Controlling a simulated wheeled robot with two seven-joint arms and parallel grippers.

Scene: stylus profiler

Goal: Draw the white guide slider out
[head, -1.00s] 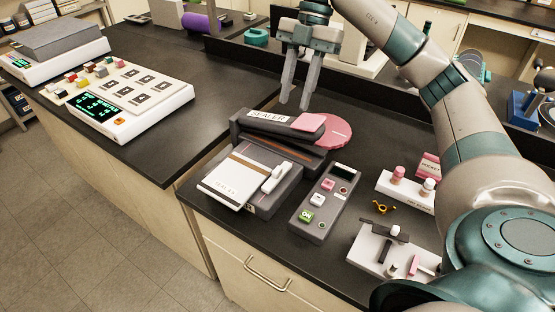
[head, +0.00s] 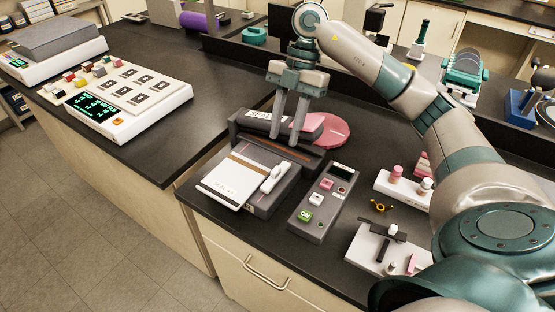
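The sealer (head: 282,198) is a dark grey machine near the bench's front edge. A small white slider-like piece (head: 274,177) stands on its top right, beside a white plate (head: 232,185) with a brown strip. I take this piece to be the guide slider. My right gripper (head: 286,140) points down above the back part of the sealer, behind the white piece. Its two fingers are apart with nothing visible between them. They partly cover the sealer's raised back bar and label; whether they touch it I cannot tell. My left gripper is not in view.
A grey control box (head: 320,205) with buttons stands right of the sealer. A pink disc (head: 335,130) lies behind it. A white fixture (head: 375,250) and a white bottle rack (head: 403,190) are further right. A keypad console (head: 125,100) stands on the left bench.

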